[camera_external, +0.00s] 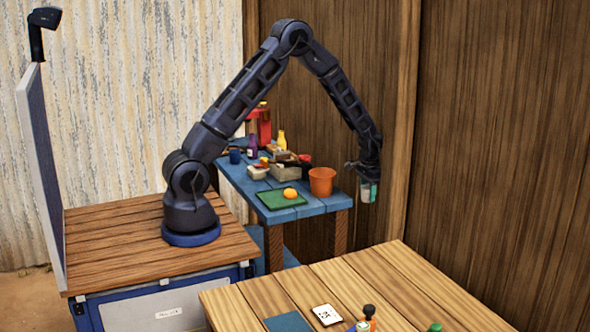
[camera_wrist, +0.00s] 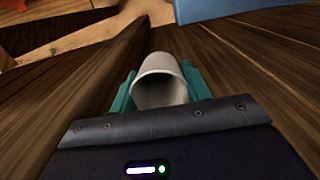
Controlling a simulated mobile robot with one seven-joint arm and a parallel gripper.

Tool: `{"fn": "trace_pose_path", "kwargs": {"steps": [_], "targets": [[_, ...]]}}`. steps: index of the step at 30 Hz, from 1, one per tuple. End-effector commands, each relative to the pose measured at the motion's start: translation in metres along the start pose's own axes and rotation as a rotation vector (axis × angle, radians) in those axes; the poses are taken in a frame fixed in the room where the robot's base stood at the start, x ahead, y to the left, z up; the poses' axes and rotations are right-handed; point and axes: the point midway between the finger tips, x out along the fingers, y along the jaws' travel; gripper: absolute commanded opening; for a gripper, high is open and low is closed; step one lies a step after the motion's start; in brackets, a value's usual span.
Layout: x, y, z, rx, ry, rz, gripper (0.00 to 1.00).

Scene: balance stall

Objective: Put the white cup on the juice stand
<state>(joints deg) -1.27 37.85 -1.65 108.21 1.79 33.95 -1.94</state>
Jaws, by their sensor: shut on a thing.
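The white cup (camera_wrist: 157,84) is between the teal fingers of my gripper (camera_wrist: 160,90) in the wrist view, its open mouth showing. In the external view the cup (camera_external: 365,194) looks pale and small. My gripper (camera_external: 369,189) is shut on it in mid-air, just right of the blue table (camera_external: 313,207). A red dispenser-like thing (camera_external: 264,122) stands at the back of that table. I cannot tell for sure which thing is the juice stand.
The blue table holds an orange bucket (camera_external: 321,182) nearest my gripper, a green board (camera_external: 279,200) with an orange fruit (camera_external: 290,193), bottles and boxes. A wooden table (camera_external: 379,282) with cards and small items is in front. Wooden walls stand close behind the arm.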

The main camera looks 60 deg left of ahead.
Motion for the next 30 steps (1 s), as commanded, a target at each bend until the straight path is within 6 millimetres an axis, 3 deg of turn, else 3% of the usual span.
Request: {"fn": "trace_pose_path", "kwargs": {"steps": [6,11,21,30], "targets": [[-0.003,0.000,0.000,0.010,0.001,0.000,0.21],[-0.032,0.000,-0.001,0.009,0.005,0.000,0.21],[-0.157,0.000,0.000,0.008,0.005,-0.001,0.21],[-0.229,0.000,0.000,0.007,0.004,0.000,0.21]]}}
